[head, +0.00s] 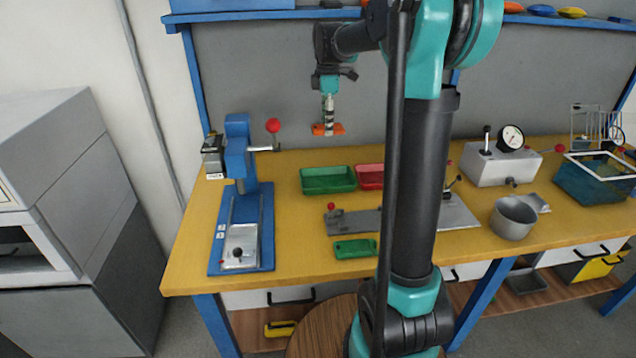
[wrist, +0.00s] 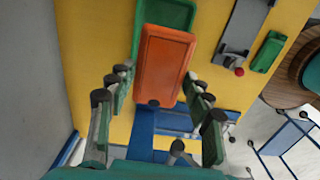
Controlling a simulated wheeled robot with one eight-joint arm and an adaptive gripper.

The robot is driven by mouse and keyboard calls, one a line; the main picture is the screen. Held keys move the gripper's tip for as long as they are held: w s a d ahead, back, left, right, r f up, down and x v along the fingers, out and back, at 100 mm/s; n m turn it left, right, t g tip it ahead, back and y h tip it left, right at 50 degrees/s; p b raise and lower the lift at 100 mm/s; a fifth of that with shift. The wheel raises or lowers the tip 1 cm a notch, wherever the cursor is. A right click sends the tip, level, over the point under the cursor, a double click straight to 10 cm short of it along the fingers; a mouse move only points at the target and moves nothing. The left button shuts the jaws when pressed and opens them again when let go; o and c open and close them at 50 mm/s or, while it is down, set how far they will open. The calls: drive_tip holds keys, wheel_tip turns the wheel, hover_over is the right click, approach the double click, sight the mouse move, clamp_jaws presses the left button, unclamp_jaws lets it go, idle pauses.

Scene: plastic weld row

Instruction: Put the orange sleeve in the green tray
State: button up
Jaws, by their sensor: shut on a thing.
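The orange sleeve (head: 328,129) is held at the lower end of my gripper (head: 328,124), high above the back of the yellow table. In the wrist view the orange sleeve (wrist: 164,62) lies between the two fingers of my gripper (wrist: 158,75), which is shut on it. The green tray (head: 328,179) stands on the table below and appears empty in the head view. In the wrist view the green tray (wrist: 168,13) shows partly behind the sleeve, which hides much of it.
A red tray (head: 369,177) adjoins the green tray on the right, partly behind my arm. A blue press (head: 240,155) with a red-knobbed lever stands to the left. A grey fixture (head: 352,222) and a flat green piece (head: 355,249) lie in front. A metal pot (head: 513,217) stands right.

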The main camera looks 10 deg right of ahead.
sight(326, 184)
wheel_tip(326, 184, down, 20)
drive_tip(key=shift+r, duration=0.1)
idle(0.5)
drive_tip(key=o, duration=0.8)
drive_tip(key=shift+o, duration=0.4)
wheel_tip(326, 184, up, 12)
